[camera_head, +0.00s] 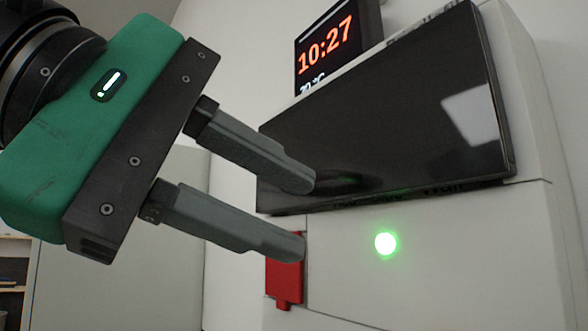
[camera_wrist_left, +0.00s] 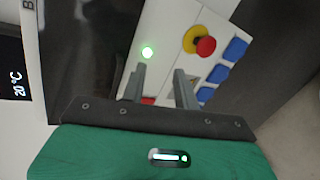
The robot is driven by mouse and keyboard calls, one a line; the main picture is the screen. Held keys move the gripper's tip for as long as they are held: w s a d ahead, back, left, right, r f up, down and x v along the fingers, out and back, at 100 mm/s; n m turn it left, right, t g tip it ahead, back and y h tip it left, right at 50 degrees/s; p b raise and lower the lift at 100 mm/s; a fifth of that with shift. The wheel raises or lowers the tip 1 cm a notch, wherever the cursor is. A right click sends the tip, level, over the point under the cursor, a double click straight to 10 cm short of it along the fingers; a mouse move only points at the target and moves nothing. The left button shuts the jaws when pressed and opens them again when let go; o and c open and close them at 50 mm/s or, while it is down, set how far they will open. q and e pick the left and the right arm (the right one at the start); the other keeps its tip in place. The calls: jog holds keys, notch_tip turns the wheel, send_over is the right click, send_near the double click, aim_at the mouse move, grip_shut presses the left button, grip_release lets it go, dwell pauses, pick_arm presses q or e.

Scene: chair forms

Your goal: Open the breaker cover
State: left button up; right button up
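A dark glossy rectangular panel (camera_head: 400,110) stands out from the front of a pale cabinet in the head view; I cannot tell for sure whether it is the breaker cover. A red part (camera_head: 285,280) sits on the cabinet below its left end, partly hidden by my lower finger. My left gripper (camera_head: 300,217) is open, with its fingers apart and nothing seen between them. Its upper fingertip overlaps the panel's lower left corner in the picture; contact cannot be told. The left wrist view also shows the open fingers (camera_wrist_left: 160,70). My right gripper is not in view.
A green lamp (camera_head: 386,243) glows on the cabinet front. A clock display (camera_head: 325,50) reading 10:27 is behind the panel. In the left wrist view, a red stop button on a yellow base (camera_wrist_left: 203,45) and several blue squares (camera_wrist_left: 227,50) are on the pale face.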

pick_arm(q)
jog(key=s+a+r+n+t+y, duration=0.2)
jog(key=s+a+r+t+y, duration=0.2)
jog(key=a+r+t, duration=0.15)
jog(key=t+p, duration=0.1)
jog(key=p, duration=0.5)
send_near(322, 137)
jog(key=w+d+f, duration=0.2)
jog(key=w+f, duration=0.2)
jog(key=f, duration=0.3)
jog(key=shift+w+d+r, duration=0.15)
jog(key=shift+w, duration=0.1)
grip_shut()
